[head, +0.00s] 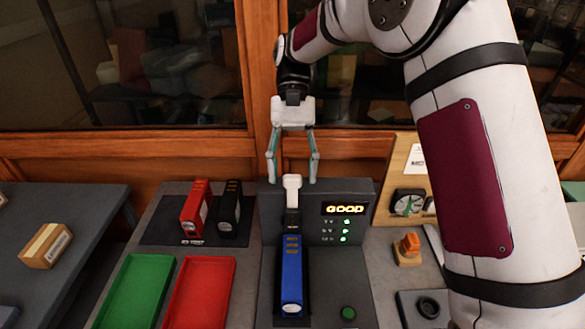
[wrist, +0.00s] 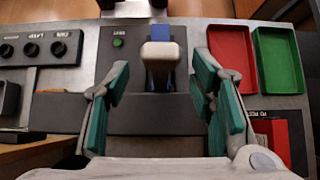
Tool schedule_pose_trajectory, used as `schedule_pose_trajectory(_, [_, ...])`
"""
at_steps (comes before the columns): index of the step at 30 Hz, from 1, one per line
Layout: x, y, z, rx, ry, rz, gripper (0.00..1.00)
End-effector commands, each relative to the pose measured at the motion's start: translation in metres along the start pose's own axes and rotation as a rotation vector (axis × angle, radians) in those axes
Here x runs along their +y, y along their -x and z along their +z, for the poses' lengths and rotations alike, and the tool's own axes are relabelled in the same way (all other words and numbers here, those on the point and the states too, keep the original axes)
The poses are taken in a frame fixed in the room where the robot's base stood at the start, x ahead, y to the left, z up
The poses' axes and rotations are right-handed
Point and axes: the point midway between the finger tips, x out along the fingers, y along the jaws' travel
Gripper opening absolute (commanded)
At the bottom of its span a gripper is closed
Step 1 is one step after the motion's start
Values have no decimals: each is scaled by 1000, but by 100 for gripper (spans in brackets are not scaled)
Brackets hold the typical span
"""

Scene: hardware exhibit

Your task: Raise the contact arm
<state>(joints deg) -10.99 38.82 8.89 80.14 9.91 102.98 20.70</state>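The contact arm (head: 292,190) has a pale, blunt end and stands at the far end of a grey test station (head: 340,285). A blue block (head: 291,270) lies in the station, its far end by the arm's dark lower part; I cannot tell whether they touch. My gripper (head: 292,181) points down, open and empty, with its fingers on either side of the arm's pale end. In the wrist view the pale end of the contact arm (wrist: 160,52) shows beyond and between the spread fingers (wrist: 162,85), with no finger seen touching it.
The station's display (head: 345,209) reads GOOD above green lights. A red block (head: 195,208) and a black block (head: 229,208) stand on a dark mat to the left. A green tray (head: 137,290) and a red tray (head: 200,292) lie nearer, empty. An orange-topped stamp (head: 408,248) stands right.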

Motion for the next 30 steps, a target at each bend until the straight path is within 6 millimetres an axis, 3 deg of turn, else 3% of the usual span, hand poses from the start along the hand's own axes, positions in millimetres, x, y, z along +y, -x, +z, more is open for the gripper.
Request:
schedule_pose_trajectory(8, [-1, 4, 4, 0, 2, 0, 50])
schedule_pose_trajectory(20, [0, 57, 55, 4, 3, -1, 50])
schedule_pose_trajectory(30, [0, 66, 65, -5, 1, 0, 50])
